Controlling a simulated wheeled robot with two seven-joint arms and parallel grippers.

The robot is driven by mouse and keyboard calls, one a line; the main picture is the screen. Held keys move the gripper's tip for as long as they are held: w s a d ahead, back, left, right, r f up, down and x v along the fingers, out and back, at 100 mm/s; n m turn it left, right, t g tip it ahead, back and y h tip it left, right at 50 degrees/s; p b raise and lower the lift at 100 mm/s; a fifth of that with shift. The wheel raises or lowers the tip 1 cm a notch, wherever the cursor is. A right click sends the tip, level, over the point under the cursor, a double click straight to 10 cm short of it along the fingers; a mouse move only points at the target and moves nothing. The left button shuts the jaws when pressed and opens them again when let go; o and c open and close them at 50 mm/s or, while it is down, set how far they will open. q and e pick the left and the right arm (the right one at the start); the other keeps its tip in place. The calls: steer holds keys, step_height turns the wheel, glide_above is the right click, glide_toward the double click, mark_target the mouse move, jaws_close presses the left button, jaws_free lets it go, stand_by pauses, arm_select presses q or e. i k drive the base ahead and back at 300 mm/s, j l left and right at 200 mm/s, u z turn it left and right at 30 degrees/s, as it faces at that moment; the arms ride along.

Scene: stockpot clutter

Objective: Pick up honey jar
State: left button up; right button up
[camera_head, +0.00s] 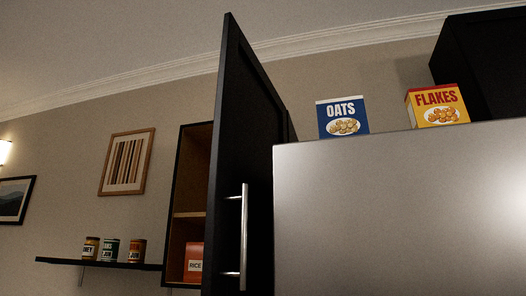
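The honey jar (90,248) stands upright on a dark wall shelf (62,261) at the lower left. It has a dark lid and a pale label of which the letters "NEY" can be read. It is the leftmost of three containers on the shelf. Neither of my grippers is in the head view, so their positions and states cannot be seen.
Two other containers, one dark green (110,251) and one orange-brown (137,251), stand right of the jar. An open dark cabinet door (244,130) with a metal handle stands beside a cabinet holding a rice package (194,265). A large steel fridge (400,220) fills the right, with oats and flakes boxes above.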

mark_target(90, 251)
steer(key=j+z, duration=0.1)
steer(key=j, duration=0.35)
steer(key=j+z, duration=0.15)
steer(key=j, duration=0.3)
steer(key=j+z, duration=0.1)
steer(key=j, duration=0.35)
steer(key=k+j+z, duration=0.15)
steer(key=j, duration=0.3)
steer(key=j+z, duration=0.1)
steer(key=j, duration=0.35)
steer(key=k+j+z, duration=0.1)
steer(key=j, duration=0.35)
steer(key=k+j+z, duration=0.15)
steer(key=j, duration=0.25)
steer(key=k+j+z, duration=0.1)
steer(key=j, duration=0.35)
